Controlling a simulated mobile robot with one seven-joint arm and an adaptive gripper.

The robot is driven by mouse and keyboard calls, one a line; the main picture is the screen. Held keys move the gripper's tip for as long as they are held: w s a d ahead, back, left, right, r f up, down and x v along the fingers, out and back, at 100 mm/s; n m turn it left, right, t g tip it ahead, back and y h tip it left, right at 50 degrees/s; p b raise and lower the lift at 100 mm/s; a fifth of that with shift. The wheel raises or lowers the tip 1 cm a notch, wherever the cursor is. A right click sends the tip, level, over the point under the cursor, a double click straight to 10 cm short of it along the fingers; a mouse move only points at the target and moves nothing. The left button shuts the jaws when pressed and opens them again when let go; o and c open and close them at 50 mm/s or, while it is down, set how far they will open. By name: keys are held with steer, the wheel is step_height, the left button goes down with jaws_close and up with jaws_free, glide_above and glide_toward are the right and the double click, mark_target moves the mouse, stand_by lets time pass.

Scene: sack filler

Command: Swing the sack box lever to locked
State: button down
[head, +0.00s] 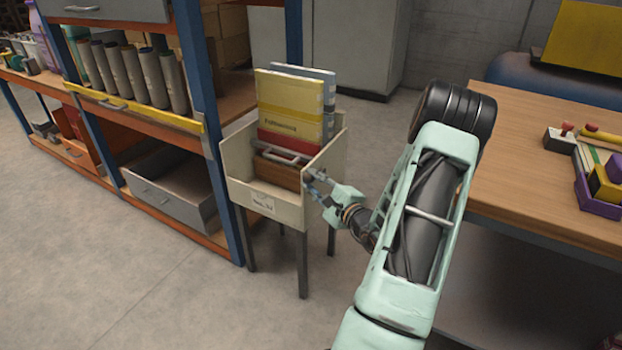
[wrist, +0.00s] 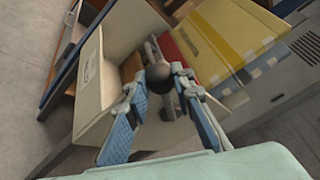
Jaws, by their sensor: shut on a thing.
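The sack box (head: 262,205) is a cream open-topped box on dark legs, with a small label on its front. Its lever (head: 285,153) shows as a grey bar across the inside, near the right wall. In the wrist view the lever (wrist: 168,104) is a grey arm with a dark round knob (wrist: 160,79). My gripper (head: 316,182) is at the box's right side. In the wrist view my gripper (wrist: 158,80) has its fingers on both sides of the knob, shut on the lever. The fingers partly hide the lever, and I cannot read any locked mark.
Yellow, grey-blue, red and brown packs (head: 288,105) stand inside the box. A blue and orange shelf (head: 215,120) with grey cylinders is close on the left. A wooden table (head: 540,170) with coloured items is on the right. The floor in front is clear.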

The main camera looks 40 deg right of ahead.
steer(key=shift+w+d+r+m+p, duration=0.15)
steer(key=shift+d+r+m+p, duration=0.3)
steer(key=shift+r+p, duration=0.2)
steer(key=c, duration=1.7)
jaws_free()
steer(key=shift+o, duration=0.2)
steer(key=shift+a, duration=0.1)
steer(key=s+r, duration=0.1)
steer(key=s, duration=1.1)
steer(key=shift+a+r, duration=0.2)
steer(key=shift+a, duration=0.25)
steer(key=shift+c, duration=0.5)
